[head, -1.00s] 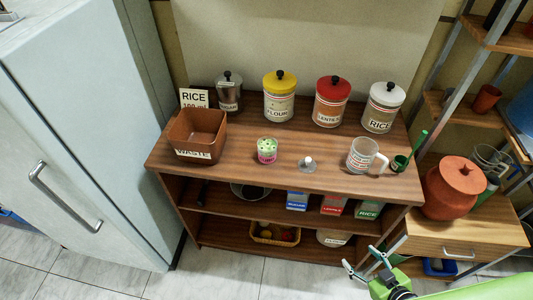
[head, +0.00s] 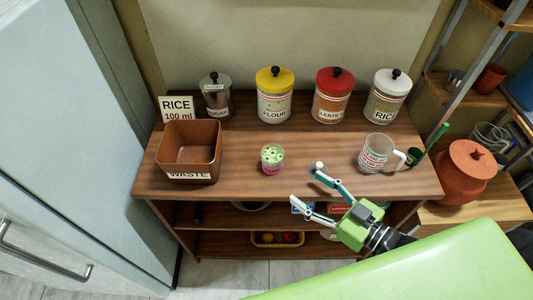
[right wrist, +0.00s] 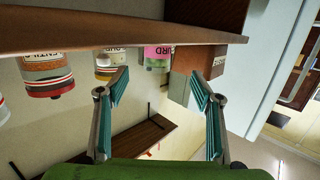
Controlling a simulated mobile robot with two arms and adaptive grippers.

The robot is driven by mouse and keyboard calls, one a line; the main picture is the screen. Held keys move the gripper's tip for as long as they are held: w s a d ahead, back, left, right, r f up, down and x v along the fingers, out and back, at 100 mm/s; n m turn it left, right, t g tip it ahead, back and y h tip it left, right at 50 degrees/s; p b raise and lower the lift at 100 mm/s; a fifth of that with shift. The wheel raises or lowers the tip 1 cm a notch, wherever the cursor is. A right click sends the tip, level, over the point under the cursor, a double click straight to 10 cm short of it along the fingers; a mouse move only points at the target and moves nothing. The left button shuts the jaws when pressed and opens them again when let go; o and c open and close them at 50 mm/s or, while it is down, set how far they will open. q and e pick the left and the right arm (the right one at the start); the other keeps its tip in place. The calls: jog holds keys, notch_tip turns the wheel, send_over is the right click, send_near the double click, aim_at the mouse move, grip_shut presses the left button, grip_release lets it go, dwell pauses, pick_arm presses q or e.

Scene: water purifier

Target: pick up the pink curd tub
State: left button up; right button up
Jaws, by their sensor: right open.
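The pink curd tub (head: 272,158) stands upright on the wooden counter, with a pink label and a pale green, dark-spotted top. It also shows in the right wrist view (right wrist: 158,54), upside down, beyond the counter edge and between the finger directions. My right gripper (head: 306,184) is open and empty at the counter's front edge, to the right of and nearer than the tub. Its fingers point left toward the tub without touching it. They stand wide apart in the right wrist view (right wrist: 158,77). My left gripper is not in view.
The brown waste bin (head: 190,150) stands left of the tub. The flour (head: 275,100), lentils (head: 333,98) and rice (head: 385,100) canisters line the back. A clear measuring jug (head: 378,153) stands at the right. The counter (head: 240,183) is clear around the tub.

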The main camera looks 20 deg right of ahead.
aim_at(280, 166)
jog(key=x, duration=0.4)
jog(key=shift+r, duration=0.15)
jog(key=shift+x, duration=1.15)
jog(key=shift+w+a, duration=0.15)
jog(key=shift+w, duration=0.1)
jog(key=shift+w+a, duration=0.1)
jog(key=shift+w, duration=0.15)
jog(key=shift+p+x, duration=0.55)
jog(key=shift+x, duration=1.75)
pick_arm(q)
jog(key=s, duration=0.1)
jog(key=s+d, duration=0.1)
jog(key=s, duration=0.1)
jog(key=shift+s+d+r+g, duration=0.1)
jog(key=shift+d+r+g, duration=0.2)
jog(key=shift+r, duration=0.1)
pick_arm(e)
jog(key=shift+w, duration=0.1)
jog(key=c, duration=1.3)
